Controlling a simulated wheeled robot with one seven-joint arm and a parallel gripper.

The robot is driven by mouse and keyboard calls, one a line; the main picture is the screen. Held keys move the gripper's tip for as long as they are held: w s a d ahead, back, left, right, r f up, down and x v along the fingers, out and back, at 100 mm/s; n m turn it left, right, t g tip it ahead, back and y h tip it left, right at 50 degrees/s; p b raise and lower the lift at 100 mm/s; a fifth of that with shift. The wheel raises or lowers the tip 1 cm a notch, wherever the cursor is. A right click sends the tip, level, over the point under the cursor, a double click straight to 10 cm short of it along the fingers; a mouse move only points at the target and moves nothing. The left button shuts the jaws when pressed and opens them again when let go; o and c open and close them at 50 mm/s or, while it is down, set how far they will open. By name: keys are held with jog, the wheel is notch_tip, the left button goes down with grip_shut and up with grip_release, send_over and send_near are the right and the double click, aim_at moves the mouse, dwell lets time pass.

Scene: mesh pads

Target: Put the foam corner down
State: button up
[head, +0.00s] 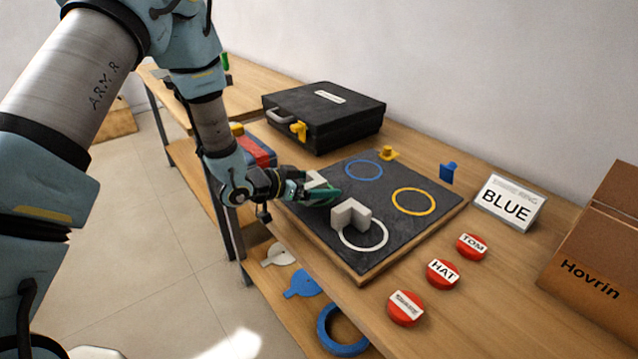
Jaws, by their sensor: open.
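The foam corner (351,215) is a light grey, L-shaped block. In the head view it sits on the dark mesh pad (318,228), over the back left part of the white ring (379,244). It appears to rest on the pad. My gripper (331,197) is open, low over the pad's left side, just behind and left of the foam corner. Its dark green fingers look apart from the block, though the gap is hard to judge. A small whitish piece (315,179) shows just behind the fingers, partly hidden by them.
The pad also bears a blue ring (363,170) and a yellow ring (413,202). A black case (325,115) stands behind. A "BLUE" sign (507,207), red discs (443,273) and a cardboard box (597,250) are at right. The wooden table's edge is close in front.

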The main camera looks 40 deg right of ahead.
jog(key=b+v, duration=0.1)
jog(key=v, duration=0.2)
jog(key=b+v, duration=0.1)
jog(key=v, duration=0.3)
jog(key=b+v, duration=0.1)
jog(key=v, duration=0.2)
jog(key=shift+s+a+r+b, duration=0.25)
jog(key=shift+a+b, duration=0.05)
jog(key=shift+a, duration=0.05)
jog(key=w+a+n+t+y, duration=0.6)
jog(key=w+a+t, duration=0.1)
jog(key=w+a, duration=0.75)
jog(key=a+r+n+y, duration=0.2)
jog(key=a+n+y, duration=0.3)
jog(key=a, duration=0.9)
jog(key=s+a+r+n+g+y, duration=0.2)
jog(key=s+a+n+g, duration=0.2)
jog(key=s+a, duration=0.6)
jog(key=a+n, duration=0.1)
jog(key=n, duration=0.1)
jog(key=shift+s+a+r+n, duration=0.25)
jog(key=shift+s+r+n, duration=0.05)
jog(key=shift+s+n, duration=0.1)
